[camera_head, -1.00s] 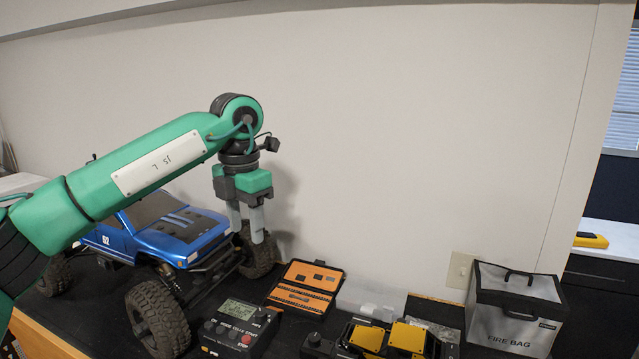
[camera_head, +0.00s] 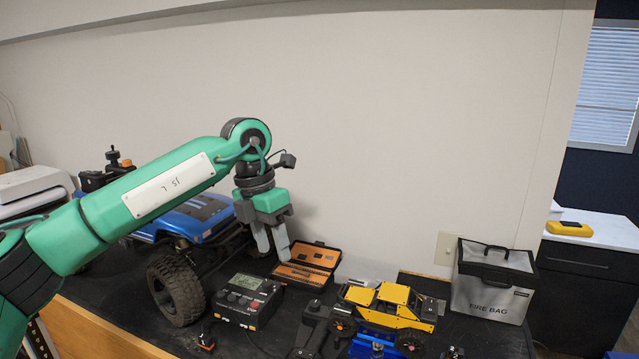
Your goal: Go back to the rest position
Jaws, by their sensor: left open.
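My left arm comes in from the left in the head view. Its left gripper (camera_head: 273,252) points down with its two fingers apart and nothing between them. It hangs in front of the wall, beside the blue crawler (camera_head: 200,222) and in line with the open orange-lined case (camera_head: 309,268). My arm hides much of the crawler. My right gripper is not in view.
A charger (camera_head: 246,301), a black transmitter (camera_head: 322,328) and a small yellow crawler (camera_head: 388,309) stand on the black bench top. A grey fire bag (camera_head: 493,283) stands at the right. A white counter (camera_head: 600,234) holds a yellow device (camera_head: 569,229).

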